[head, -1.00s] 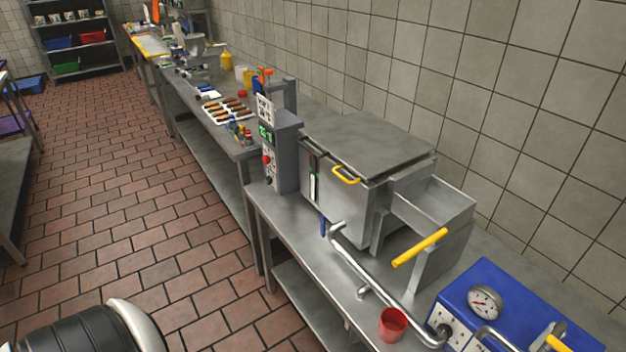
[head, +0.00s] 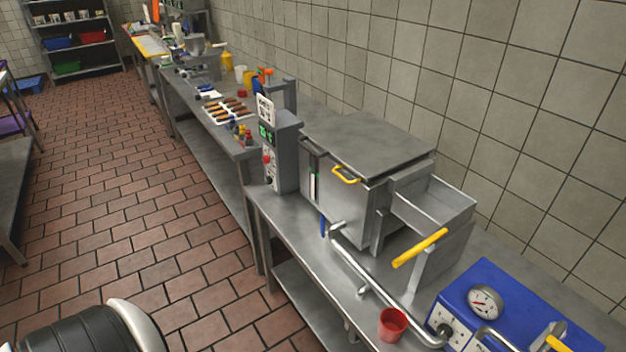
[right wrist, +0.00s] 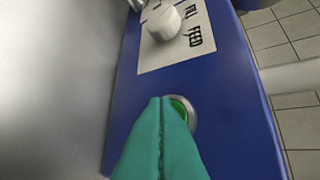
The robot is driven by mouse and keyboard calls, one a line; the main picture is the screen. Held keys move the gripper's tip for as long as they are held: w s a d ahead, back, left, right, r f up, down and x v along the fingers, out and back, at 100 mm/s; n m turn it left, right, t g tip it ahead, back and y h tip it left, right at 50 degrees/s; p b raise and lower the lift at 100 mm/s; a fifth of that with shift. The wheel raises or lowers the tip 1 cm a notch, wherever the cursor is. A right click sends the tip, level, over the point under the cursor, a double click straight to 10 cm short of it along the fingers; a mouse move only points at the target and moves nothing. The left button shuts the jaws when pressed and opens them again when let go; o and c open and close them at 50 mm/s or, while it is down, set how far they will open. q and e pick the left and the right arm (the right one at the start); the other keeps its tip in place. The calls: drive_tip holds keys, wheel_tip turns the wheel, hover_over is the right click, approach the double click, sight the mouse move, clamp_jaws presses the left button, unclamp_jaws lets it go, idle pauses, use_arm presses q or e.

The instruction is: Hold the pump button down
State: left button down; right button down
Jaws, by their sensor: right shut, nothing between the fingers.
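The blue pump box (head: 528,303) with a round gauge (head: 485,302) stands at the lower right of the head view. In the right wrist view its blue panel (right wrist: 232,125) fills the middle, with a green button (right wrist: 182,107) in a pale ring. My right gripper (right wrist: 166,101) has teal fingers, shut together and empty. Their tips overlap the button and hide its left part. I cannot tell how far the button is pressed in. A white knob (right wrist: 163,22) sits on a plate marked FEED above it. My left gripper is not in view.
A red cup (head: 392,324) stands on the steel bench beside the box, near a metal pipe (head: 365,272). A steel vat (head: 345,205) with yellow handles is behind. A grey control post (head: 280,150) stands left of it. The tiled floor at left is open.

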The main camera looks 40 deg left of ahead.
idle(0.3)
drive_tip(key=shift+s+a+p, duration=0.2)
drive_tip(key=shift+s+p, duration=0.1)
drive_tip(key=shift+s, duration=0.55)
drive_tip(key=shift+s+a, duration=0.2)
drive_tip(key=shift+s, duration=0.3)
drive_tip(key=shift+s+a+p, duration=0.25)
drive_tip(key=shift+s+p, duration=0.1)
drive_tip(key=shift+s, duration=0.6)
drive_tip(key=shift+s+a+p, duration=0.25)
drive_tip(key=shift+s+p, duration=0.05)
drive_tip(key=shift+s, duration=0.65)
